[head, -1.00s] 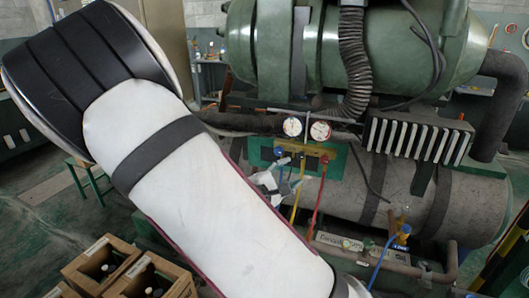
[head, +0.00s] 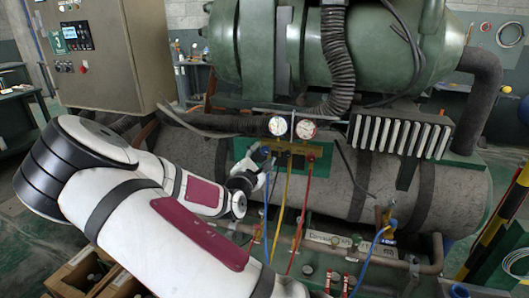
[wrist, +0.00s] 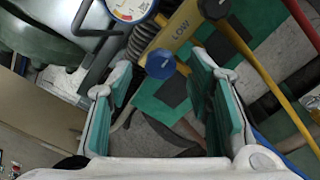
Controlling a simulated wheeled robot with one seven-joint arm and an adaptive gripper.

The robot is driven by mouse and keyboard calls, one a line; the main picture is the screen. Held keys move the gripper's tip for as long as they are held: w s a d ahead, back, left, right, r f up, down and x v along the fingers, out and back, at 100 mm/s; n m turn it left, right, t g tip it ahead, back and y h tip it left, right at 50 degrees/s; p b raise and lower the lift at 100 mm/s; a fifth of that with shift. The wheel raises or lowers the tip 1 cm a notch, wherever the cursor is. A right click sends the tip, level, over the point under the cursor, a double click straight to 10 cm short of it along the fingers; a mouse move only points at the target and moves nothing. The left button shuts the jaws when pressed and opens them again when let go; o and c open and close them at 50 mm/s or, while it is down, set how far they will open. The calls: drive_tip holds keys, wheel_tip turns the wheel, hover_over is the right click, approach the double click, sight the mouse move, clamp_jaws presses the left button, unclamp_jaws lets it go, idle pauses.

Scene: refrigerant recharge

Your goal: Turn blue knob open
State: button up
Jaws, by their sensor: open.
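The blue knob (wrist: 160,64) shows in the wrist view beside the LOW label (wrist: 181,34) on a yellow manifold bar. It lies between and slightly beyond the tips of my gripper's two green-padded fingers, with gaps on both sides. My gripper (wrist: 160,88) is open and empty. In the head view my gripper (head: 258,180) is at the lower left of the gauge manifold, whose two dials (head: 278,126) (head: 305,129) sit above it. The knob is small in that view and partly crowded by the gripper.
A second dark knob (wrist: 213,8) sits near the blue knob. Blue, yellow and red hoses (head: 306,200) hang below the manifold. A large grey tank (head: 340,180) lies behind. A control cabinet (head: 95,60) stands at left, with wooden crates (head: 75,268) low at left.

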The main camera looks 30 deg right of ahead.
sight(264, 151)
drive_tip(key=shift+x, duration=1.85)
clamp_jaws()
